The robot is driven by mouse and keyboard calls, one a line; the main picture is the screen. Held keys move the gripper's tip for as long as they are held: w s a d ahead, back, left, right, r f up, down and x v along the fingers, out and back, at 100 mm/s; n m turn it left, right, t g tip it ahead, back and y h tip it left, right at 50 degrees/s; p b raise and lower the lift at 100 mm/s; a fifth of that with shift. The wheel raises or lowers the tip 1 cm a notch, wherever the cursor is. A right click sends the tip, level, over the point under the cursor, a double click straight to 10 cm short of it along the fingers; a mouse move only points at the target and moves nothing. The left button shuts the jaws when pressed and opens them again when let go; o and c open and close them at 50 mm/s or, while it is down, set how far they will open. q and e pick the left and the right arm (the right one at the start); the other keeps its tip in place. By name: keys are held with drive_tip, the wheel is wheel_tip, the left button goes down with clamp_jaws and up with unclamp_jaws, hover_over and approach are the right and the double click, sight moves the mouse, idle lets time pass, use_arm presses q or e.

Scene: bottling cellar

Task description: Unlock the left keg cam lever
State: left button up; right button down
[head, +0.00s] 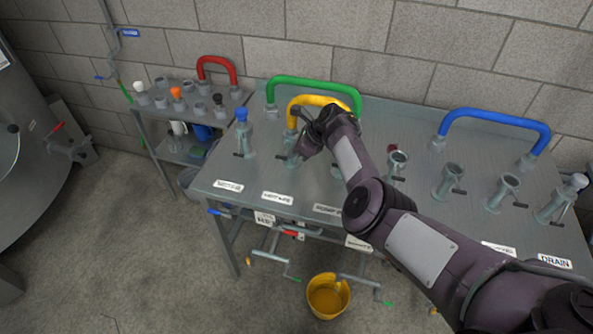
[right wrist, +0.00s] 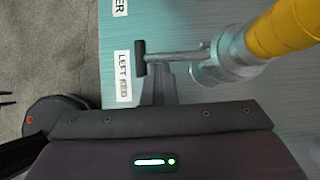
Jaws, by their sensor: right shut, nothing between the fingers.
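The left keg port (right wrist: 228,62) shows in the right wrist view with the yellow hose (right wrist: 285,30) fitted on it. Its cam lever (right wrist: 176,57) is a metal rod with a black grip (right wrist: 140,58), sticking out to the left near the label reading LEFT KEG (right wrist: 123,77). My right gripper (right wrist: 160,82) is shut and empty, its fingertips right beside the lever rod; I cannot tell whether they touch. In the head view my right gripper (head: 302,157) is at the same port, below the yellow hose (head: 318,100), and partly hides it. My left gripper is not in view.
The steel bench (head: 262,178) carries a row of ports. A green hose (head: 315,82) arches behind the yellow one, and a blue hose (head: 497,116) arches at right. A blue-capped port (head: 242,135) stands left of my gripper. A yellow bucket (head: 328,297) is on the floor.

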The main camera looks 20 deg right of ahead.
drive_tip(key=shift+w+d+r, duration=0.1)
drive_tip(key=shift+w+r, duration=0.1)
drive_tip(key=shift+r, duration=0.2)
idle(0.6)
